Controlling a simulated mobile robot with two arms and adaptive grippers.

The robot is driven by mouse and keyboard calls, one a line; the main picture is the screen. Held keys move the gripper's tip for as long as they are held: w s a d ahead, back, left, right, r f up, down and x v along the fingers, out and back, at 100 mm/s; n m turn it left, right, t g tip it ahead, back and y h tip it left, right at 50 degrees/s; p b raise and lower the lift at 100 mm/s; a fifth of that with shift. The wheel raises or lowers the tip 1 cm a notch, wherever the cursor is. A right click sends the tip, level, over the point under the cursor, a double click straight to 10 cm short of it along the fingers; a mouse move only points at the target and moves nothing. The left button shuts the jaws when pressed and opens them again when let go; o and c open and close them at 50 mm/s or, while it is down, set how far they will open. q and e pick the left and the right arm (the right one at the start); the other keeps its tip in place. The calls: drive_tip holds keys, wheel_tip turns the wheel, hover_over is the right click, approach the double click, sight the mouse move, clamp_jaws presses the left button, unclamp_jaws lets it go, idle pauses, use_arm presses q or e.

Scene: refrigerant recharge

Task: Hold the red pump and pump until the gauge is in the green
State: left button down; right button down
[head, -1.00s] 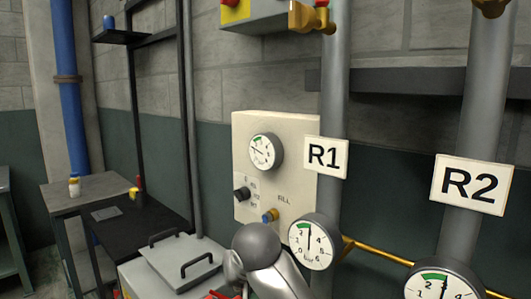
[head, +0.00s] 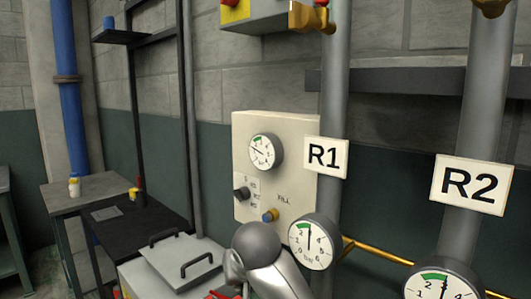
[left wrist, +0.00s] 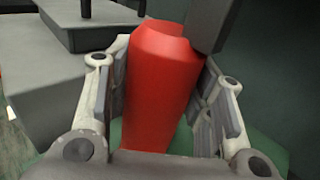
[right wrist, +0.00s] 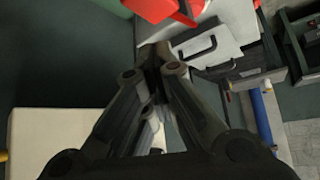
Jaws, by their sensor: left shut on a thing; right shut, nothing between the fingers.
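My left gripper (left wrist: 165,95) is shut on the red pump (left wrist: 160,85), with fingers on both sides of its red body in the left wrist view. A small red part shows at the bottom of the head view (head: 220,295), beside my grey arm link. My right gripper (right wrist: 153,62) is shut and empty; red parts (right wrist: 165,8) lie beyond its tips. The panel gauge (head: 264,152) has a green band at the upper left; its needle points up-left. The R1 gauge (head: 314,241) needle points nearly straight up, by its green band. The R2 gauge (head: 440,288) is cut off.
Grey pipes and a brass line (head: 375,252) are at right. A grey lidded box (head: 180,262) and a table (head: 85,190) stand at left.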

drive_tip(key=shift+r, duration=0.65)
drive_tip(key=shift+f, duration=3)
drive_tip(key=shift+f, duration=1.95)
drive_tip(key=shift+r, duration=4.3)
